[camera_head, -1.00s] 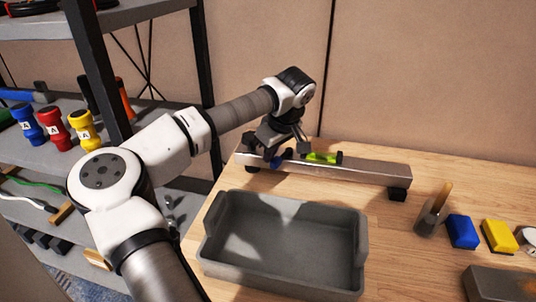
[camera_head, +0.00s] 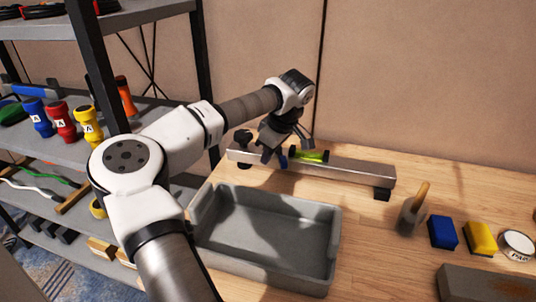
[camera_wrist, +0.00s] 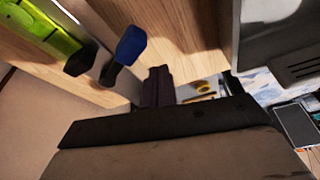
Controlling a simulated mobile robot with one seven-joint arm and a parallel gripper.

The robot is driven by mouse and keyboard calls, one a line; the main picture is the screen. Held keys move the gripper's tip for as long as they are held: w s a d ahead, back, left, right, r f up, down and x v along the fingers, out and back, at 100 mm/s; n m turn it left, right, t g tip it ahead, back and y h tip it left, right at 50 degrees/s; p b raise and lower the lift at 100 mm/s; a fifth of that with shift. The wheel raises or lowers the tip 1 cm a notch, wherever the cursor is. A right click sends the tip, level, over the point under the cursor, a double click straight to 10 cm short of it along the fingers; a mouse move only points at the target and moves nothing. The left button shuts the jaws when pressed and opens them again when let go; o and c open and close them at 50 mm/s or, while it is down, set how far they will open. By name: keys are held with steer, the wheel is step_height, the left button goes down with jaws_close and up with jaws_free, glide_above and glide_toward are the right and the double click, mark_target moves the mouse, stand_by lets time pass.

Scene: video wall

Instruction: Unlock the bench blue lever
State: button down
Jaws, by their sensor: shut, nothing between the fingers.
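The blue lever (camera_head: 283,161) is on the long metal bench rail (camera_head: 345,170), left of a bright green piece. In the wrist view the blue lever (camera_wrist: 130,45) points up and right from a dark base, beside the rail's edge. My gripper (camera_head: 268,155) is low at the rail's left part, just left of the lever. In the wrist view my gripper's fingers (camera_wrist: 158,84) are together and empty, a little below and right of the lever. A gap shows between them there. The lever's lower part is partly hidden in the head view.
The green piece (camera_head: 311,156) sits on the rail close to the lever. A grey bin (camera_head: 325,222) stands in front of the rail. A brush (camera_head: 413,210), blue block (camera_head: 442,232) and yellow block (camera_head: 480,237) lie to the right. A shelf rack (camera_head: 202,75) stands at left.

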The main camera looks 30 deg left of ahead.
steer(key=shift+s+d+r, duration=0.1)
steer(key=shift+s+d, duration=0.45)
steer(key=shift+d, duration=0.15)
